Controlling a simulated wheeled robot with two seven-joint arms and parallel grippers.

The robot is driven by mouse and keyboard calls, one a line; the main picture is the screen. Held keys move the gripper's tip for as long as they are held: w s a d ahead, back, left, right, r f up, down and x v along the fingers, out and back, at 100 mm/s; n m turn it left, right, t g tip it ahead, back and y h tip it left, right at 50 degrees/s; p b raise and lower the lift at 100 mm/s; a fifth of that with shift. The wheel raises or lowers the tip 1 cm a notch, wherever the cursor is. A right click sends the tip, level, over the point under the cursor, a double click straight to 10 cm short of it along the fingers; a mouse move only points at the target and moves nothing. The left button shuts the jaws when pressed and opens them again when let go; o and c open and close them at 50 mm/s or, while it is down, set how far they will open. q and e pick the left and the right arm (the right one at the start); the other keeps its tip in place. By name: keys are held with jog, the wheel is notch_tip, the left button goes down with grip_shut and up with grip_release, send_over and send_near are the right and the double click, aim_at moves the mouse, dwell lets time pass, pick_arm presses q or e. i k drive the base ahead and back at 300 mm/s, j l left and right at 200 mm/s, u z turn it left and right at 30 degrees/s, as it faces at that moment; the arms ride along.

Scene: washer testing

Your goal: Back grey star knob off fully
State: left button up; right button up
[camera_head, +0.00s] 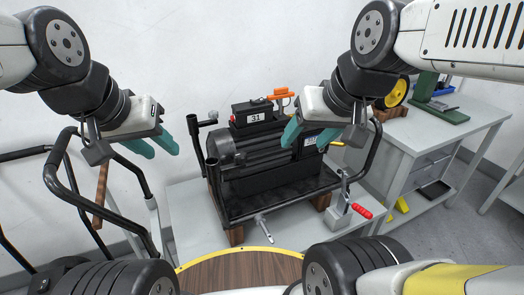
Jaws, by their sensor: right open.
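I cannot make out a grey star knob in this view. A black motor-like machine (262,152) with a label reading 31 sits in a black tray (265,207) with tall side handles. A small metal handle (263,227) sticks out at the tray's front. My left gripper (164,153) has teal fingers apart and empty, in the air left of the machine. My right gripper (308,141) is open, with its teal fingers in front of the machine's upper right part, hiding some of it. I cannot tell whether it touches the machine.
The tray rests on wooden blocks (236,235) on a grey table (187,205). A clamp with a red grip (361,211) stands right of the tray. An orange part (281,93) sits on top. A grey workbench (440,130) stands at right, and black tube frames (60,190) at left.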

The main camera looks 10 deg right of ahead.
aim_at(214, 115)
jog(key=i+u, duration=0.1)
jog(key=u, duration=0.3)
jog(key=i+u, duration=0.1)
jog(key=u, duration=0.65)
jog(key=i+l+u, duration=0.15)
jog(key=u, duration=0.25)
